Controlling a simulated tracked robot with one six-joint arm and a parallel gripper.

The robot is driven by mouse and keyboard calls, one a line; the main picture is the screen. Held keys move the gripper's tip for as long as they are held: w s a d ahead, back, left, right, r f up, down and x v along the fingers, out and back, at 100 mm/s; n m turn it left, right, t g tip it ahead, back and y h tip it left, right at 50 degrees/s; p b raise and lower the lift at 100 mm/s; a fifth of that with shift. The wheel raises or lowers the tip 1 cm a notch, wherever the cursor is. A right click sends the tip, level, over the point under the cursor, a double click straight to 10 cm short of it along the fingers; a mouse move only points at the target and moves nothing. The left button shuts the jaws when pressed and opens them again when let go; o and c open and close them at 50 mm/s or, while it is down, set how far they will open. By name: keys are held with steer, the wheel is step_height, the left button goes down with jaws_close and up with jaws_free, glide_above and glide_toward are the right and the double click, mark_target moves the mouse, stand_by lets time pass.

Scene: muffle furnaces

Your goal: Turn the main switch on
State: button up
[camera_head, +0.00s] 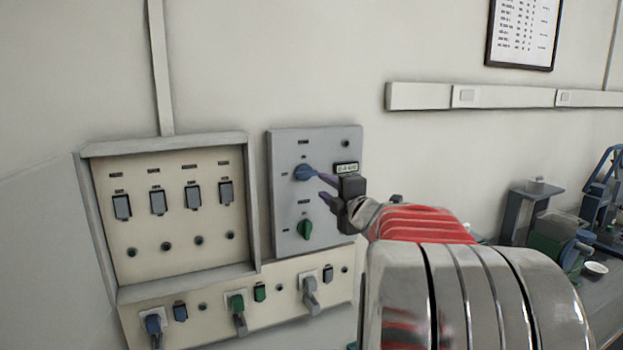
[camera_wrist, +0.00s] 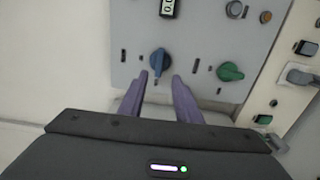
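A grey control panel (camera_head: 285,240) on the wall carries a blue rotary knob (camera_head: 305,173) at the top and a green rotary knob (camera_head: 305,229) below. Their labels are too small to read, so I cannot tell which one is the main switch. My gripper (camera_head: 317,184) is open, with its purple fingers at the blue knob. In the wrist view the blue knob (camera_wrist: 160,62) sits between and just beyond the fingertips, its handle pointing down between them. I cannot tell whether the fingers touch it. The green knob (camera_wrist: 230,71) is to the right, outside the fingers.
Left of the panel is a framed breaker box (camera_head: 170,217) with several switches. Below runs a socket strip (camera_head: 265,310) with plugs. A small display (camera_head: 346,168) is on the panel, close to my gripper. A bench with equipment (camera_head: 558,238) stands at right.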

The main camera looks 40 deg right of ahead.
mark_target(308, 176)
steer(key=x, duration=1)
steer(key=shift+c, duration=0.2)
steer(key=shift+f, duration=0.1)
jaws_close()
